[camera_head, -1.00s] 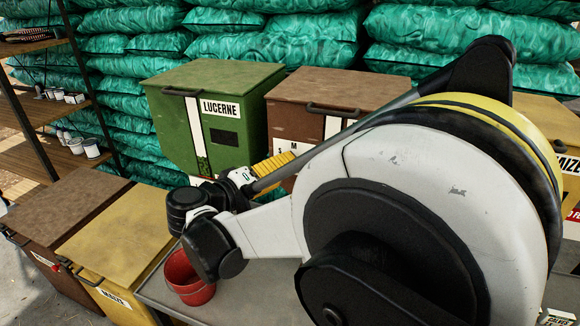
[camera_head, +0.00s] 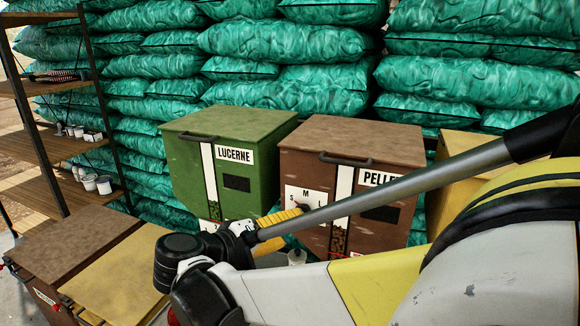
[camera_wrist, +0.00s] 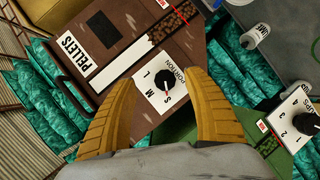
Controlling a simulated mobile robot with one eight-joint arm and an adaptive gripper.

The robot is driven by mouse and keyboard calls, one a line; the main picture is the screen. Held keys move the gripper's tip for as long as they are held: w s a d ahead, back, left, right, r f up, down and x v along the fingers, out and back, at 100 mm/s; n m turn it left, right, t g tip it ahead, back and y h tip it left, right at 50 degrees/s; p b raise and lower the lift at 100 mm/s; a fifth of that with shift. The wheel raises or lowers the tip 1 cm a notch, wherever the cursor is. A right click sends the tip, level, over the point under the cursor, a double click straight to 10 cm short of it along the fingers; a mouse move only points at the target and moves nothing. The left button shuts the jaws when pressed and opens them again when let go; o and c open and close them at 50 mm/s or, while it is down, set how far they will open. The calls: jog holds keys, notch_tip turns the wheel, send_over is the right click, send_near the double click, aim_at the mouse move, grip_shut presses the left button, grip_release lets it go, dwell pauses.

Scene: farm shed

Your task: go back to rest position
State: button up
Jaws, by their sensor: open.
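My gripper (camera_head: 278,218) has yellow fingers, seen small beside the brown pellets bin in the head view. In the wrist view my gripper (camera_wrist: 163,75) is open, its two fingers apart with nothing held between them. A black dial knob (camera_wrist: 174,90) on a white S-M-L portion plate shows between the fingers, on the front of the brown pellets bin (camera_wrist: 125,30). I cannot tell whether the fingers touch the bin. The same pellets bin (camera_head: 350,138) stands right of the green lucerne bin (camera_head: 228,125) in the head view.
A brown bin (camera_head: 70,232) and a yellow bin (camera_head: 112,262) stand at lower left. A shelf (camera_head: 50,150) with white cups is at far left. Green sacks (camera_head: 290,90) are stacked behind the bins. A white container (camera_wrist: 255,35) shows in the wrist view.

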jog(key=s+d+f+g+y, duration=0.1)
jog(key=s+d+g+y, duration=0.15)
jog(key=d, duration=0.85)
jog(key=s+d+f+m+y, duration=0.2)
jog(key=s+d, duration=0.3)
jog(key=s, duration=0.3)
jog(key=s+d+f+m+g+y, duration=0.1)
jog(key=s+d+f+m+y, duration=0.1)
jog(key=s+d+y, duration=0.3)
jog(key=s+f, duration=0.1)
jog(key=s, duration=0.2)
jog(key=shift+d+f+m, duration=0.3)
jog(key=shift+f, duration=0.1)
